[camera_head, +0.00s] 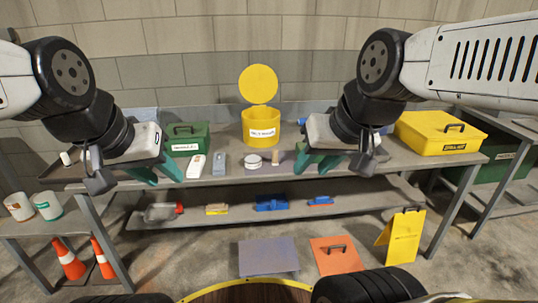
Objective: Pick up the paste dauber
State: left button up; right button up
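A small tan upright piece (276,160), possibly the paste dauber, stands on the grey workbench (232,178) right of a stacked white round tin (253,161). It is too small for me to be sure what it is. My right gripper (314,167) is right of the tan piece, apart from it, with its green fingers spread and nothing seen between them. My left gripper (161,173) is over the left part of the bench, left of a white bottle (196,167), fingers spread and seemingly empty.
A grey block (220,164) lies beside the bottle. A green box (188,134), a yellow bin with raised lid (261,125) and a yellow case (440,133) stand behind. Brushes and tools lie on the lower shelf (340,199). Cones (68,260) and a yellow floor sign (401,235) stand below.

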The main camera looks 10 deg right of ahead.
aim_at(275, 151)
jog(key=i+j+z, duration=0.2)
jog(key=i+j, duration=0.2)
jog(key=i+j+z, duration=0.25)
jog(key=i+j, duration=0.15)
jog(key=i+j+z, duration=0.2)
jog(key=i+j, duration=0.15)
jog(key=j, duration=0.25)
